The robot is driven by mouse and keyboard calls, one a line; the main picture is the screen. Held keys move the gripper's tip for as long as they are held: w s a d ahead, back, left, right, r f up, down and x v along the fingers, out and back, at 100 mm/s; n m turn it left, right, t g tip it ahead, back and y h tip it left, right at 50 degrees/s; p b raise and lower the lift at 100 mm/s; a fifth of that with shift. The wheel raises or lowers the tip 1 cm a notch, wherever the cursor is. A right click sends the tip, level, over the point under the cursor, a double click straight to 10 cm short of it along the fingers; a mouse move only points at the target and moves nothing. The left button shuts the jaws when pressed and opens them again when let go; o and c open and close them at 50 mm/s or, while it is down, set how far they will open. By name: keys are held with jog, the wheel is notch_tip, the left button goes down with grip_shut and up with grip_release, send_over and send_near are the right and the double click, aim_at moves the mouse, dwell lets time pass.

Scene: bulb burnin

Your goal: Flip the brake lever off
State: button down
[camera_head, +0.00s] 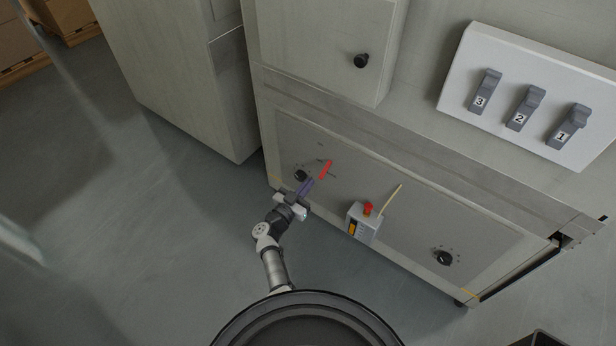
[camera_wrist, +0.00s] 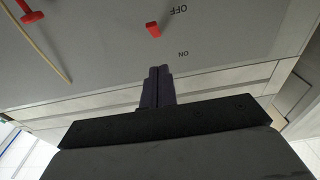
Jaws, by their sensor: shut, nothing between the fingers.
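The brake lever is a short red bar (camera_head: 325,169) on the lower grey panel in the head view, slanting up to the right. In the wrist view the red lever (camera_wrist: 153,29) appears end-on near the top, beside upside-down OFF and ON labels. My gripper (camera_head: 309,184) is shut and empty, just left of and below the lever in the head view. In the wrist view its fingertips (camera_wrist: 160,71) point towards the panel, with a gap showing between them and the lever. Whether they touch the panel cannot be told.
A white plate (camera_head: 545,70) with numbered switches is higher up. Open floor lies left.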

jog(key=s+a+f+b, duration=0.1)
jog(key=s+a+f, duration=0.1)
jog(key=f, duration=0.3)
jog(key=shift+s, duration=0.6)
jog(key=shift+a, duration=0.1)
